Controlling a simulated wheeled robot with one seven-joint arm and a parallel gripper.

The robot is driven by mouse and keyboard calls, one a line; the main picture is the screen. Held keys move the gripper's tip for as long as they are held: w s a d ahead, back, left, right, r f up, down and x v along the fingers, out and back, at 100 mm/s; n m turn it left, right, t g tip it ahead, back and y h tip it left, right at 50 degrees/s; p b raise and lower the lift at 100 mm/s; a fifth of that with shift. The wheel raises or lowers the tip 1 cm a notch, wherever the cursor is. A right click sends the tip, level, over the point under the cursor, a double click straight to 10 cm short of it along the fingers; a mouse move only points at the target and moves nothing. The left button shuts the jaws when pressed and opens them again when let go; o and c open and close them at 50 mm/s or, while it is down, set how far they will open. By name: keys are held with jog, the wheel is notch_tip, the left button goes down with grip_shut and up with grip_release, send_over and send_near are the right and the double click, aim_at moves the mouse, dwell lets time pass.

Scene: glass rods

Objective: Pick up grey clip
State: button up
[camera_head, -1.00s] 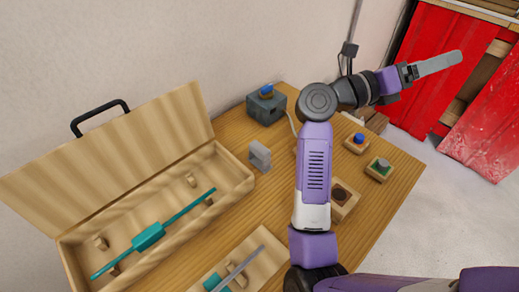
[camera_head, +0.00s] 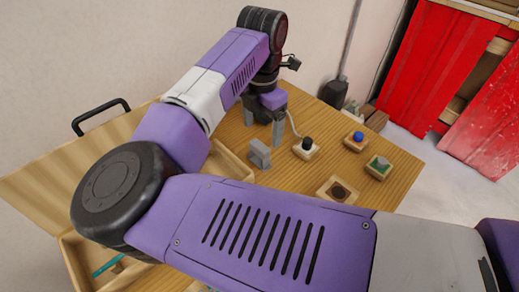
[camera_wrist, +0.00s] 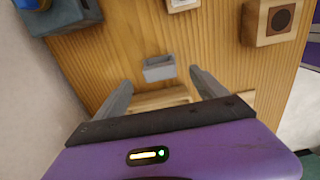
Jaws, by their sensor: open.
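The grey clip (camera_head: 259,153) stands on the wooden table, right of the long wooden case. In the wrist view the clip (camera_wrist: 159,68) shows as a small grey block with a hollow top, between and beyond my fingertips. My gripper (camera_head: 263,124) points down above the table, just behind and above the clip, with its two grey fingers apart. In the wrist view my gripper (camera_wrist: 160,80) is open and nothing is between its fingers' inner faces. The exact height gap to the clip is hard to tell.
A black-knobbed block (camera_head: 306,147), a blue-knobbed block (camera_head: 355,141) and a green-topped block (camera_head: 378,167) stand on the right. A wooden block with a dark round inset (camera_head: 339,191) is nearer. The dark box (camera_wrist: 66,16) is close by. My arm hides much of the case.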

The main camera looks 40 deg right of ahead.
aim_at(259, 145)
jog(key=shift+w+a+f+p, duration=0.15)
jog(key=shift+f+p, duration=0.15)
jog(key=shift+f, duration=1)
jog(key=shift+s+a+f+p, duration=0.1)
jog(key=shift+f+p, duration=0.15)
jog(key=shift+f, duration=1.05)
jog(key=shift+w+a+f+p, duration=0.15)
jog(key=shift+f+p, duration=0.15)
jog(key=shift+f, duration=1)
jog(key=shift+s, duration=0.1)
jog(key=c, duration=1.4)
jog(key=shift+r, duration=0.1)
jog(key=shift+c, duration=0.2)
